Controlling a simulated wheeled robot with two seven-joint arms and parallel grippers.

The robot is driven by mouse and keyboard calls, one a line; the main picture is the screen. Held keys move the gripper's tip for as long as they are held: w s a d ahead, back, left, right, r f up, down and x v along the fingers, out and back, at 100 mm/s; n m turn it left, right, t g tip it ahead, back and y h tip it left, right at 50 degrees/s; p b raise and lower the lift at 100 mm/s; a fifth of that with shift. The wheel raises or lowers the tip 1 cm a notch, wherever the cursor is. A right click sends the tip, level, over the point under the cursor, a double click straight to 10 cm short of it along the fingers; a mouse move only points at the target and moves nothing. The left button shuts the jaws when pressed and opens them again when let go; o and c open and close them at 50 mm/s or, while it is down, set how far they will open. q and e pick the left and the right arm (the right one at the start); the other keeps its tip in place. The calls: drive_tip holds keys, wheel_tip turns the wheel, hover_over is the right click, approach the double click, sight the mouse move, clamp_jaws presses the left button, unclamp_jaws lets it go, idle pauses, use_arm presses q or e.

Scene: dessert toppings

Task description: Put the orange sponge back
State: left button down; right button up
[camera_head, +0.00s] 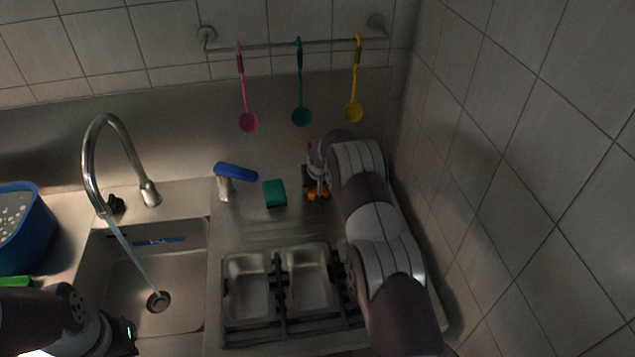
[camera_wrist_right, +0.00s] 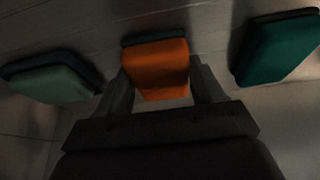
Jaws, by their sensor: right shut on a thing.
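The orange sponge (camera_wrist_right: 157,70) sits between the two fingers of my right gripper (camera_wrist_right: 160,92) in the right wrist view, with a dark layer along its far edge. In the head view only a small orange part of the sponge (camera_head: 318,196) shows below my right gripper (camera_head: 317,183), at the back of the counter. I cannot tell whether it touches the surface. A green sponge (camera_head: 275,193) lies just left of it. The wrist view shows a green sponge on each side, one left (camera_wrist_right: 55,80) and one right (camera_wrist_right: 275,48). My left gripper (camera_head: 122,336) is at the bottom left, its fingers unclear.
A blue-topped object (camera_head: 236,172) stands left of the green sponge. A rack with metal trays (camera_head: 310,278) is in front. The sink (camera_head: 180,290) has a running tap (camera_head: 103,150). Three ladles hang from a wall rail (camera_head: 290,43). A tiled wall is close on the right.

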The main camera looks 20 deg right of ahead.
drive_tip(key=shift+w+f, duration=0.1)
drive_tip(key=shift+f+b, duration=0.15)
drive_tip(key=shift+b, duration=0.2)
drive_tip(key=o, duration=0.8)
drive_tip(key=shift+o, duration=1)
drive_tip(key=shift+r+p, duration=0.3)
drive_tip(key=shift+r, duration=0.15)
drive_tip(key=b+v, duration=0.2)
drive_tip(key=v, duration=0.9)
drive_tip(key=s+a+r+n+g, duration=0.1)
drive_tip(key=s+a, duration=0.3)
drive_tip(key=s, duration=0.7)
drive_tip(key=s+a+r+n+g, duration=0.1)
drive_tip(key=s+a, duration=0.3)
drive_tip(key=s, duration=0.7)
drive_tip(key=s+a+r+n+y, duration=0.1)
drive_tip(key=s+a, duration=0.4)
drive_tip(key=s, duration=0.5)
drive_tip(key=shift+s+g, duration=0.4)
drive_tip(key=shift+s+d, duration=0.15)
drive_tip(key=shift+s, duration=0.2)
drive_tip(key=shift+w+d+f, duration=0.1)
drive_tip(key=shift+w+f, duration=0.05)
drive_tip(key=shift+w, duration=0.25)
drive_tip(key=shift+s, duration=0.2)
